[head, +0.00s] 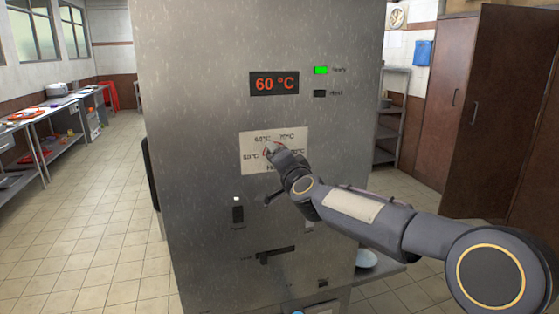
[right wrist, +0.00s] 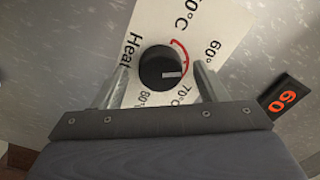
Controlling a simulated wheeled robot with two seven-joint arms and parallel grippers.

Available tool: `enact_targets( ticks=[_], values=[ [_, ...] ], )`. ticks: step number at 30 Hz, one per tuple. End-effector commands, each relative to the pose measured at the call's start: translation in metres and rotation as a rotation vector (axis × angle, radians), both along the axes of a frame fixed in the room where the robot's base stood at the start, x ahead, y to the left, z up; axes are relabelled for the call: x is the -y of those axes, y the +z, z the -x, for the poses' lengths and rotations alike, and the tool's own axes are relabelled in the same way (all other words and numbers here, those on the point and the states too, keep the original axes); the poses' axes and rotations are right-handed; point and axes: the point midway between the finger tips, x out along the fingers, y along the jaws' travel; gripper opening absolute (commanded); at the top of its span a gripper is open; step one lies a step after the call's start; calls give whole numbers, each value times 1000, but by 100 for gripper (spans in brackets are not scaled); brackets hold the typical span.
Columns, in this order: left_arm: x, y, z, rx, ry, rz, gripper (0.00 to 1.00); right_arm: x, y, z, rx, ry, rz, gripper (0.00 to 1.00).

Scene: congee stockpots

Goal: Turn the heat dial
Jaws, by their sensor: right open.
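The heat dial (right wrist: 161,68) is a round black knob with a white pointer line, on a white label plate (head: 252,160) on the steel machine front. In the right wrist view the line points right, between the 60° and 70°C marks, and a red arc curves beside the knob. My right gripper (right wrist: 160,72) is open, its fingers on either side of the dial with gaps visible. In the head view the right gripper (head: 274,153) reaches the plate and hides the dial. A display (head: 274,83) reads 60 °C in red. My left gripper is not in view.
A green lamp (head: 321,70) is lit above a dark one (head: 320,93). A black switch (head: 238,214) and a dark slot (head: 272,256) lie lower on the front. Tiled floor (head: 90,220) is open at left, beside a long side table (head: 38,140). Brown cabinets (head: 500,110) stand right.

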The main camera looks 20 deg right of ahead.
Motion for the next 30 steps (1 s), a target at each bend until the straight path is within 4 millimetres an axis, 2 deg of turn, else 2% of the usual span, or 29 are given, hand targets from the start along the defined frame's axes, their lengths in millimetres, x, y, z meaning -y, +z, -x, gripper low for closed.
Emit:
enact_targets(
  ticks=[10,15,30],
  values=[
    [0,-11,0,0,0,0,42,2,-1,53,2,-1,0,66],
    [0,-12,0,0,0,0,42,3,0,72,1,0,0,66],
    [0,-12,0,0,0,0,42,3,0,77,0,1,1,66]
  ],
)
